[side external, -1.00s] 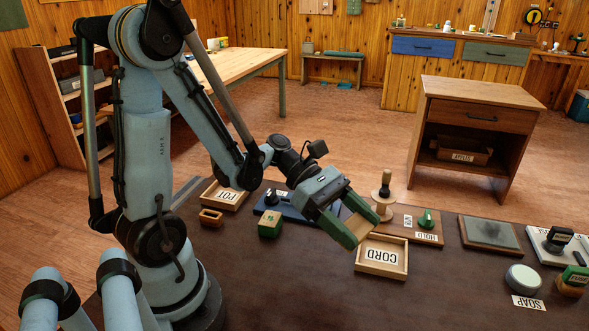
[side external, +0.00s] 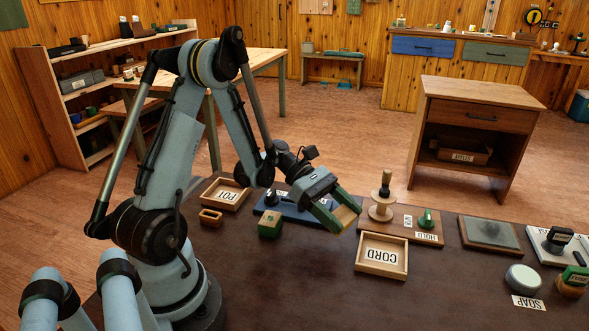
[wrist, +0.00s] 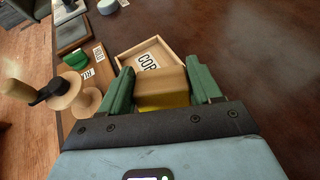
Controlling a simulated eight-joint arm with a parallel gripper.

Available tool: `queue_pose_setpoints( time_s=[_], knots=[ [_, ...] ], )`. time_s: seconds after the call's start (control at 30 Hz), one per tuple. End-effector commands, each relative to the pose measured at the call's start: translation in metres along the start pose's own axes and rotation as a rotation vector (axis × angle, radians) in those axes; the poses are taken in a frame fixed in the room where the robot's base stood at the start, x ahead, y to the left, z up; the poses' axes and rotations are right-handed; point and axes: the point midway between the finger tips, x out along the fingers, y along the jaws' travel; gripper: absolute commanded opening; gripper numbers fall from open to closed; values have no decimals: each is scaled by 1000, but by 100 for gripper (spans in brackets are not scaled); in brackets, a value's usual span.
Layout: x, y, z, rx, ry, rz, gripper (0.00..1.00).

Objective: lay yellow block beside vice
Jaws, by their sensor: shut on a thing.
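My gripper (side external: 343,217) has green fingers and is shut on the yellow block (wrist: 160,99), held above the dark table. In the wrist view the block sits between both fingers (wrist: 159,80), its top tan and its near side yellow. In the side view the fingers hide part of it. A blue device on a blue base, which looks like the vice (side external: 292,208), stands on the table just left of and behind my gripper. My gripper partly overlaps its right end in the picture.
A shallow wooden CORD tray (side external: 382,256) lies to the right. A wooden spool stand (side external: 382,204) stands behind it. The table front (side external: 300,285) is clear.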

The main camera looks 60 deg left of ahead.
Motion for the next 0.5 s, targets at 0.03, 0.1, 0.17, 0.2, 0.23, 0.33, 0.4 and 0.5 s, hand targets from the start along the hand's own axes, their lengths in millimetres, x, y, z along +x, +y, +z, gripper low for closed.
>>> queue_pose_setpoints(
  time_s=[0.03,0.1,0.17,0.2,0.23,0.33,0.4,0.5],
  knots=[
    [-3,5,-5,0,0,1,28],
    [-5,8,-10,0,0,1,28],
    [-6,10,-12,0,0,1,28],
    [-6,11,-13,0,0,0,28],
    [-6,11,-14,0,0,0,28],
    [-4,12,-21,0,0,0,28],
    [0,11,-29,0,0,0,28],
    [4,11,-39,0,0,0,28]
  ],
)
